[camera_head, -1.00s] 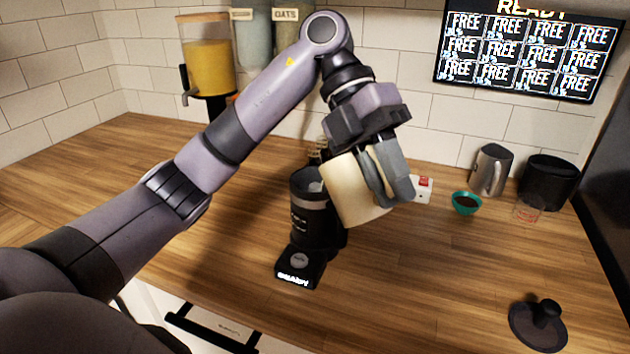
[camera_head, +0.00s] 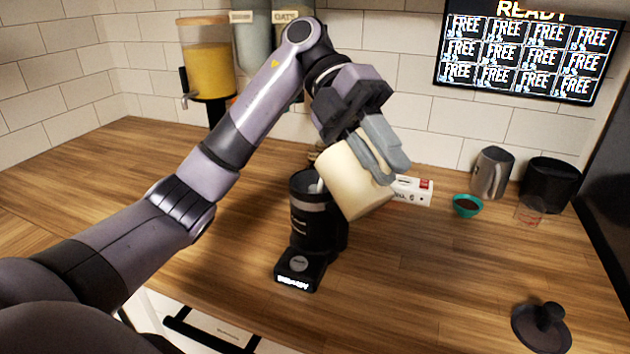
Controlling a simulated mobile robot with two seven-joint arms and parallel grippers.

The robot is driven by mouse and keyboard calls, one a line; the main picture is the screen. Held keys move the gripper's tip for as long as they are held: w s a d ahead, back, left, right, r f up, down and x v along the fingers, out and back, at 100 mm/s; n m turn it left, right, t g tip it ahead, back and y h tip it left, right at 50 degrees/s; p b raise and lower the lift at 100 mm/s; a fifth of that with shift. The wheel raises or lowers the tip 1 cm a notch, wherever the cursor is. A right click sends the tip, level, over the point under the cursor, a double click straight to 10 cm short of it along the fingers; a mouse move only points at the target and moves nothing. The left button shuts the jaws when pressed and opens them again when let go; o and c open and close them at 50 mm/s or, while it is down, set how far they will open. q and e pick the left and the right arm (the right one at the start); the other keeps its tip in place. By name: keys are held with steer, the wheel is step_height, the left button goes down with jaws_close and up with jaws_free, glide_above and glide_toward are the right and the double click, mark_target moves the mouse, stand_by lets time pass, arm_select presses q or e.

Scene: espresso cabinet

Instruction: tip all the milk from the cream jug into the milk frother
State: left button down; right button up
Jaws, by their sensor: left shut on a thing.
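The cream jug (camera_head: 350,184) is a cream-coloured vessel. My left gripper (camera_head: 382,165) is shut on it and holds it tilted, with its upper end leaning left toward the frother. The milk frother (camera_head: 311,222) is black and stands upright on a base with a lit READY display, just left of and below the jug. Its top is open, and something whitish shows at its mouth beside the jug's rim. I cannot tell whether this is flowing milk. The inside of the jug is hidden. My right gripper is not in view.
A black lid (camera_head: 541,326) with a knob lies at the front right. A teal bowl (camera_head: 467,206) with dark contents, a metal pitcher (camera_head: 490,173), a black container (camera_head: 549,182) and a white box (camera_head: 413,190) stand at the back right. The counter's middle right is clear.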

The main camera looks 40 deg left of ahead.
arm_select(q)
steer(key=shift+w+a+r+g+h+b, duration=0.25)
steer(key=shift+a+r+h, duration=0.25)
steer(key=shift+r+h, duration=0.15)
steer(key=shift+w+a+r+g+h+b, duration=0.1)
steer(key=shift+a+r+g+h+b, duration=0.15)
steer(key=shift+a+r+h, duration=0.35)
steer(key=shift+w+a+r+h+p, duration=0.25)
steer(key=shift+a+r+h+p, duration=0.1)
steer(key=shift+a+r+p, duration=0.1)
steer(key=shift+w+a+g+h, duration=0.2)
steer(key=shift+a+g+h, duration=0.15)
steer(key=shift+a, duration=0.2)
steer(key=shift+s+d+f+y+b, duration=0.2)
steer(key=shift+d+f+y+b, duration=0.1)
steer(key=shift+d+b, duration=0.1)
steer(key=shift+s+d+f+y+b, duration=0.2)
steer(key=shift+d+f+b, duration=0.1)
steer(key=shift+d, duration=0.1)
steer(key=shift+s+d+f+t+y+p, duration=0.15)
steer(key=shift+d+f+t+y+p, duration=0.15)
steer(key=shift+d+y, duration=0.2)
steer(key=shift+s+d+f+t+y+p, duration=0.15)
steer(key=shift+d+t+y+p, duration=0.15)
steer(key=shift+d, duration=0.2)
steer(key=shift+a+f, duration=0.1)
steer(key=shift+f, duration=0.05)
